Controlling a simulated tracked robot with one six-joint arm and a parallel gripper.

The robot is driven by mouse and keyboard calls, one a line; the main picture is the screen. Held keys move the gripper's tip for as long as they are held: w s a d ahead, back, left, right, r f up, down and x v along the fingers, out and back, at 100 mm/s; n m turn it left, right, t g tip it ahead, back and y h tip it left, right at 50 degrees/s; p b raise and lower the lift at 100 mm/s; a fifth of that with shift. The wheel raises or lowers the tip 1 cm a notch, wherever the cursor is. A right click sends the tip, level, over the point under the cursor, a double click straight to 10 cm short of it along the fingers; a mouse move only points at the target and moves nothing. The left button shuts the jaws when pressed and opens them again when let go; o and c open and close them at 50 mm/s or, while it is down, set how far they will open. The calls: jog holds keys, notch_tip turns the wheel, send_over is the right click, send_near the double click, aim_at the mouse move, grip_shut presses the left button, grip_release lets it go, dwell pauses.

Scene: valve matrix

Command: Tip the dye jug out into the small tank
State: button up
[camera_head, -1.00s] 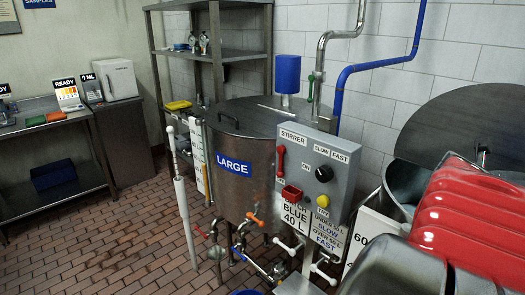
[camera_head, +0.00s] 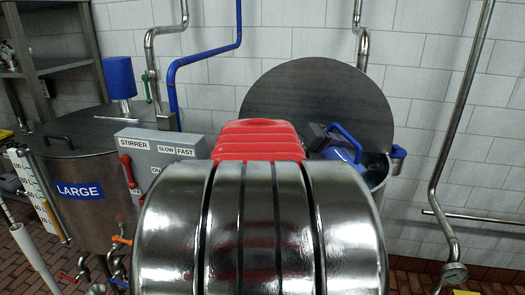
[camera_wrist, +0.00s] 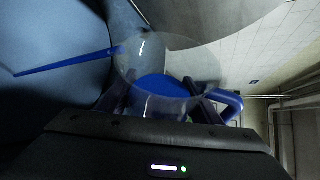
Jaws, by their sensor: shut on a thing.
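The dye jug (camera_wrist: 150,65) is clear, with blue dye inside and a blue handle (camera_wrist: 231,104). My gripper (camera_wrist: 163,98) is shut on it, a finger on each side. A thin blue streak (camera_wrist: 62,62), which looks like pouring dye, runs from the jug's lip across the grey-blue tank interior. In the head view the blue jug (camera_head: 345,146) is over the opening of the small tank (camera_head: 378,175), behind my arm. The tank's round lid (camera_head: 320,95) stands raised behind it. My arm hides most of the tank and the lower jug.
The large tank (camera_head: 100,190) with its blue label stands at the left, with the grey stirrer panel (camera_head: 165,150) beside it. A small blue part (camera_head: 397,152) sits at the small tank's right rim. Pipes (camera_head: 455,150) run down the tiled wall at the right.

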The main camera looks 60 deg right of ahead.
jog(key=shift+w+r+n+g, duration=0.1)
jog(key=shift+r+n+g, duration=1.05)
jog(key=shift+n, duration=0.25)
jog(key=shift+w+d+r+n+g, duration=0.1)
jog(key=shift+w+r+n+g, duration=0.1)
jog(key=shift+r+n+g, duration=0.3)
jog(key=shift+w+d+r+n+g, duration=0.1)
jog(key=shift+w+r+n+g, duration=0.1)
jog(key=shift+r+n, duration=0.5)
